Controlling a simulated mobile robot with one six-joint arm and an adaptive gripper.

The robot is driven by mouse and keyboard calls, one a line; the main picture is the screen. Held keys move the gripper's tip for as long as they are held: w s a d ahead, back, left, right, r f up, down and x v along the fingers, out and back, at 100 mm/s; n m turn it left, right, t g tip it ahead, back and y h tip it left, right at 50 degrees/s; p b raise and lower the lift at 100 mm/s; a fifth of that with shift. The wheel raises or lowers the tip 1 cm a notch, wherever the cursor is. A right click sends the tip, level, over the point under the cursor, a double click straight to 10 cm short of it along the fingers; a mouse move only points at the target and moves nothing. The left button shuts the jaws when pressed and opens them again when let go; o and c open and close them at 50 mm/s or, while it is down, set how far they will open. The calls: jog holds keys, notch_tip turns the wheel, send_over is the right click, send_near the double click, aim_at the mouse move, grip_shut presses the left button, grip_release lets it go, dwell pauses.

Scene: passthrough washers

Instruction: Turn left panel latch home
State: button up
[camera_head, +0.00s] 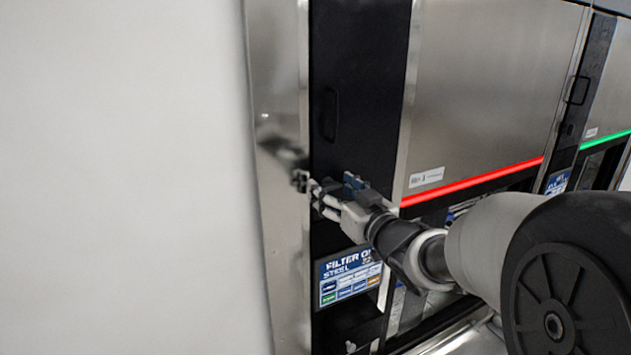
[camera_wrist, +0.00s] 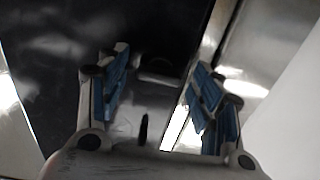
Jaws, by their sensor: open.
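The left panel (camera_head: 345,70) is a tall black door in a steel frame, with a black loop handle (camera_head: 330,113) on its upper part. My gripper (camera_head: 334,188) is at the lower part of this panel, below the handle. In the wrist view my gripper (camera_wrist: 160,82) has its blue-padded fingers spread apart, with nothing visibly held. A small dark rounded shape (camera_wrist: 158,68) shows between the fingertips against the dark panel; it may be the latch, but I cannot tell its angle or whether a finger touches it. In the head view my gripper hides that spot.
A steel washer front (camera_head: 480,90) with a red light strip (camera_head: 472,182) stands right of the panel. Another unit with a green strip (camera_head: 606,140) is farther right. A blue filter label (camera_head: 348,278) is below my gripper. A white wall (camera_head: 120,180) fills the left.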

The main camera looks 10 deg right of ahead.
jog(key=shift+w, duration=0.1)
jog(key=shift+c, duration=0.5)
jog(key=c, duration=1)
